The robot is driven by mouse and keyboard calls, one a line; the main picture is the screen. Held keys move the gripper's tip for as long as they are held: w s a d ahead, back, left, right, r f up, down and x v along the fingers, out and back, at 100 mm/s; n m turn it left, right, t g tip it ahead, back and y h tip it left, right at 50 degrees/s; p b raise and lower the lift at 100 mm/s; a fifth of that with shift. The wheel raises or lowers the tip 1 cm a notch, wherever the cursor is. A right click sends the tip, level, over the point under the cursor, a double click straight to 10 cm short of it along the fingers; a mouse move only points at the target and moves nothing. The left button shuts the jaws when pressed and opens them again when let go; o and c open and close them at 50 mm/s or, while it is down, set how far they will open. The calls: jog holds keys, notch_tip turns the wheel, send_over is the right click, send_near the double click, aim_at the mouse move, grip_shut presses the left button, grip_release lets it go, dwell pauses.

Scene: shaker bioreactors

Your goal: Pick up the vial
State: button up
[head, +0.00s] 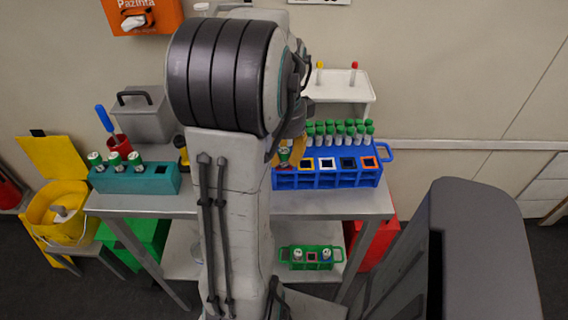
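Several vials look alike, so I cannot tell which one the task means. Three green-and-white vials, one of them here (136,160), stand in the teal rack (152,184) on the left of the table. A row of green-capped vials (341,134) stands at the back of the blue rack (325,181). A single green-topped vial (284,155) is at that rack's left end, close beside my arm. Two vials (298,256) sit in the green rack (284,264) on the lower shelf. My gripper is mostly hidden behind my arm; a yellowish part (273,152) shows near the single vial, and contact is unclear.
A grey container (147,117) and a red cup with a blue-handled tool (119,145) stand at the table's back left. A yellow bin (58,212) is at far left. Red (378,242) and green boxes flank the lower shelf.

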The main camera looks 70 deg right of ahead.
jog(key=c, duration=0.3)
jog(key=shift+r, duration=0.1)
